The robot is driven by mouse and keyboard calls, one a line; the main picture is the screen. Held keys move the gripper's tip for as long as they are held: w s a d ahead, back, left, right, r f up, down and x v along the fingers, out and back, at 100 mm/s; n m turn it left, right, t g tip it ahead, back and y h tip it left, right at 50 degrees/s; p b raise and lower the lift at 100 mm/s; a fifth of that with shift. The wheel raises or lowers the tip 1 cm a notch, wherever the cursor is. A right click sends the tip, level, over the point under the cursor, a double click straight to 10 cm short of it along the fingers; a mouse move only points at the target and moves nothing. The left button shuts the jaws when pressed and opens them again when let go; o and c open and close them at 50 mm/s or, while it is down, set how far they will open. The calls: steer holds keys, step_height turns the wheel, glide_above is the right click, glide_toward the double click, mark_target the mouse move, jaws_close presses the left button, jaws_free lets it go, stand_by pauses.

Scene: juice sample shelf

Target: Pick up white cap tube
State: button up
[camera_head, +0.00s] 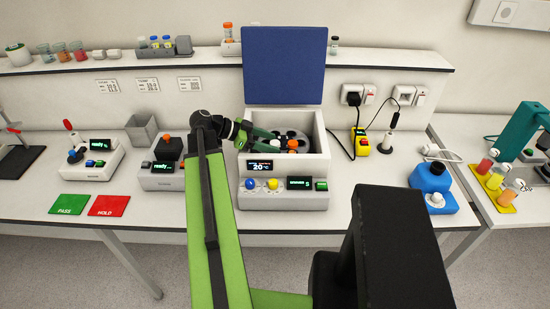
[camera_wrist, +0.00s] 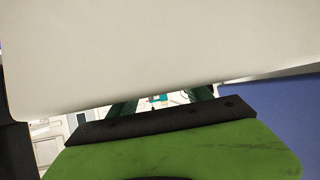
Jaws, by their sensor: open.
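A white cap (camera_head: 281,145) shows inside the open box-shaped machine (camera_head: 316,152), at its dark round rotor. The tube below this cap is hidden. An orange cap (camera_head: 292,145) sits close to its right. My gripper (camera_head: 275,139) reaches over the machine's left wall, with its fingers pointing right toward the white cap. It is open, and I see nothing held in it. In this view I cannot tell whether the fingertips touch the cap. In the wrist view, a large pale surface (camera_wrist: 160,50) covers most of the picture and hides the fingertips and the cap.
The machine's raised blue lid (camera_head: 284,65) stands behind my gripper. A grey bin (camera_head: 142,131) and a small device (camera_head: 163,176) stand to the left. A yellow device (camera_head: 360,141) and a blue one (camera_head: 433,185) stand to the right. Bare table lies between them.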

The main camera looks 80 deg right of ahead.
steer(key=shift+r, duration=0.1)
jaws_close()
stand_by(0.5)
